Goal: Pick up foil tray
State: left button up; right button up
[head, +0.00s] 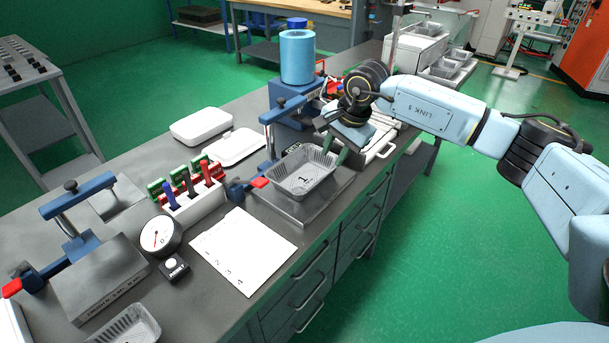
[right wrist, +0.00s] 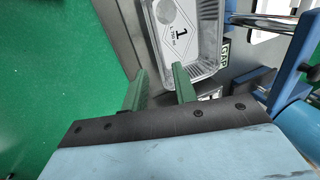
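The foil tray (head: 303,190), silver with a printed "1" inside, sits upright on a grey metal plate (head: 318,211) near the bench's front edge. In the right wrist view the tray (right wrist: 203,68) lies just beyond the fingertips. My right gripper (head: 345,150) is at the tray's right end, pointing down. Its green fingers (right wrist: 160,72) are apart, with the tray's near corner close to the gap. I cannot tell whether a finger touches the rim. My left gripper is not in view.
A blue clamp with a red tip (head: 259,183) stands left of the tray. A blue press with a light-blue cylinder (head: 297,58) rises behind it. A white sheet (head: 243,250), a dial gauge (head: 160,236) and another foil tray (head: 128,325) lie leftward. White lids (head: 202,126) lie behind.

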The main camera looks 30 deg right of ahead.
aim_at(323, 178)
jog(key=x, duration=1)
jog(key=shift+s+a+f, duration=0.1)
grip_shut()
